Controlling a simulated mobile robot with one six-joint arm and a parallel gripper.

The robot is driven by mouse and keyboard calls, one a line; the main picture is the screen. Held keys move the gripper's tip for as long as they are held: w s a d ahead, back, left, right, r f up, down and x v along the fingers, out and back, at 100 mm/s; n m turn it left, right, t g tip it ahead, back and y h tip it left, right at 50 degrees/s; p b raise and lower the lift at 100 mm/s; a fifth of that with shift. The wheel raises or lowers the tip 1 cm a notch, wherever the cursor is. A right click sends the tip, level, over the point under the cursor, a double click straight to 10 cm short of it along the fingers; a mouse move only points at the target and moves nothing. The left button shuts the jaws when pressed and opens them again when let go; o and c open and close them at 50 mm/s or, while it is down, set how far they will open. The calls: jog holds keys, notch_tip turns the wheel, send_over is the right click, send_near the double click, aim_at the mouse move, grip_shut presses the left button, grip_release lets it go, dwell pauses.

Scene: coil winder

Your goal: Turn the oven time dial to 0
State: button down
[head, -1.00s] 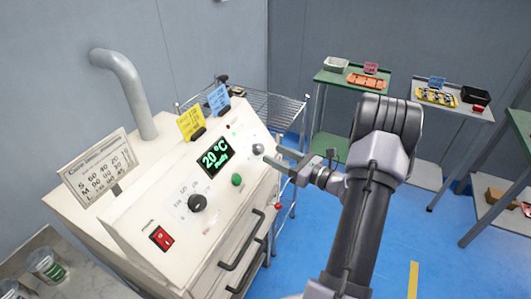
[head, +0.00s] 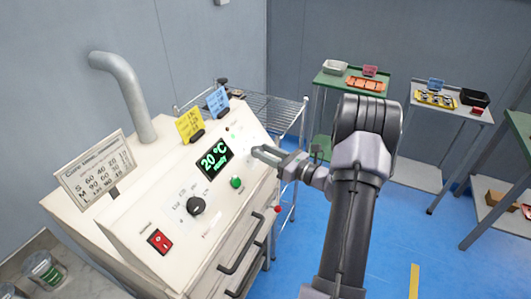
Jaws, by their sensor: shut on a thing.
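The oven (head: 235,215) is a cream cabinet with a sloped control panel. Its display (head: 214,159) reads 20 °C and "ready" in green. A black dial (head: 196,205) with printed marks around it sits low on the panel. A small grey dial sits at the panel's upper right; my gripper's fingers now cover it. My gripper (head: 262,153) comes in from the right and is shut on this small dial, right of the display. The dial's pointer and scale are too hidden to read.
A green button (head: 236,182) sits just below my gripper and a red switch (head: 160,242) at lower left. Yellow (head: 189,124) and blue (head: 218,101) cards stand on top, with a cure-time sign (head: 95,170) at left. A wire rack (head: 265,108) stands behind.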

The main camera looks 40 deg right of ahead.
jog(key=shift+f+n+b, duration=0.15)
jog(key=shift+n+b, duration=0.2)
jog(key=shift+n, duration=0.05)
jog(key=shift+d+f+n+y+b, duration=0.1)
jog(key=shift+n+y+b, duration=0.6)
jog(key=shift+y+b, duration=0.15)
jog(key=n+g+y+b, duration=0.1)
jog(key=n+y+b, duration=0.1)
jog(key=n, duration=0.1)
jog(key=shift+d+b, duration=0.1)
jog(key=shift+b, duration=0.3)
jog(key=n+g+y+b, duration=0.1)
jog(key=n+y, duration=0.1)
jog(key=n, duration=0.1)
jog(key=n+g+y+b, duration=0.1)
jog(key=n+g+b, duration=0.1)
jog(key=n, duration=0.2)
jog(key=shift+w+d+y, duration=0.2)
jog(key=shift+y, duration=0.15)
jog(key=shift+r+n, duration=0.25)
jog(key=shift+n, duration=0.05)
jog(key=c, duration=1)
grip_release()
